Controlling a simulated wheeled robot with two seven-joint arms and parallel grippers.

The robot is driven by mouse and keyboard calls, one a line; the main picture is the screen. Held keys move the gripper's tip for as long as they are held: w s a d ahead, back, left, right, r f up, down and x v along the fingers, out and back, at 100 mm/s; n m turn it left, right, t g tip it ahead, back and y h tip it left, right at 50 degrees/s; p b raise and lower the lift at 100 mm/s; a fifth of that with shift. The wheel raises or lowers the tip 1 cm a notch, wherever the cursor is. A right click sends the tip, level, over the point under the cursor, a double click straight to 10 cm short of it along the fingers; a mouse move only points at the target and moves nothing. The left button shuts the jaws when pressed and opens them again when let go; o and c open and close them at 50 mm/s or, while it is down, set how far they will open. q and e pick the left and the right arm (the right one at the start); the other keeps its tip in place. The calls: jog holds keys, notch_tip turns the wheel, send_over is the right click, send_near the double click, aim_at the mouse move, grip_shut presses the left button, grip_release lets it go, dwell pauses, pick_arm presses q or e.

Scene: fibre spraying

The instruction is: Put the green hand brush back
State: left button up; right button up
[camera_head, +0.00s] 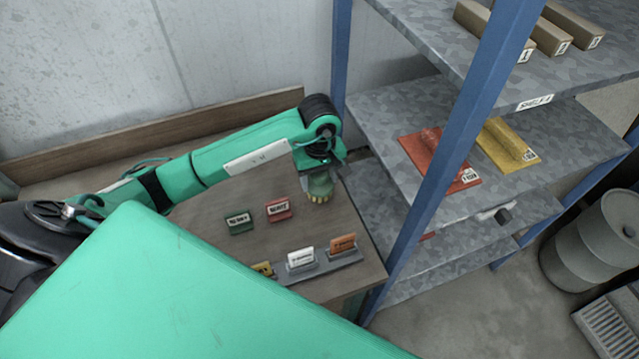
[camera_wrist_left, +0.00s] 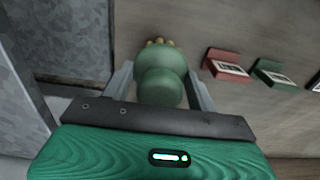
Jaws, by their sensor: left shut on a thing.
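The green hand brush (camera_head: 319,186) is under my left gripper (camera_head: 320,172) in the head view, above the right part of the wooden table. In the left wrist view the brush (camera_wrist_left: 160,78) shows a rounded green body with yellowish bristle tips at its far end. My left gripper (camera_wrist_left: 160,92) is shut on it, with a grey finger on each side. Whether the bristles touch the table cannot be told. My right gripper is not in view.
On the table (camera_head: 215,205) stand a green label block (camera_head: 239,222), a red one (camera_head: 279,209), a white one (camera_head: 301,258) and an orange one (camera_head: 343,245).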

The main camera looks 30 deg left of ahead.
aim_at(319, 189)
pick_arm(q)
notch_tip(319, 189, down, 4)
jog(key=shift+r+p, duration=0.2)
jog(key=shift+p, duration=0.35)
jog(key=shift+f, duration=0.2)
jog(key=shift+f+b, duration=0.25)
jog(key=shift+b, duration=0.1)
jog(key=o, duration=1.1)
jog(key=shift+r, duration=0.1)
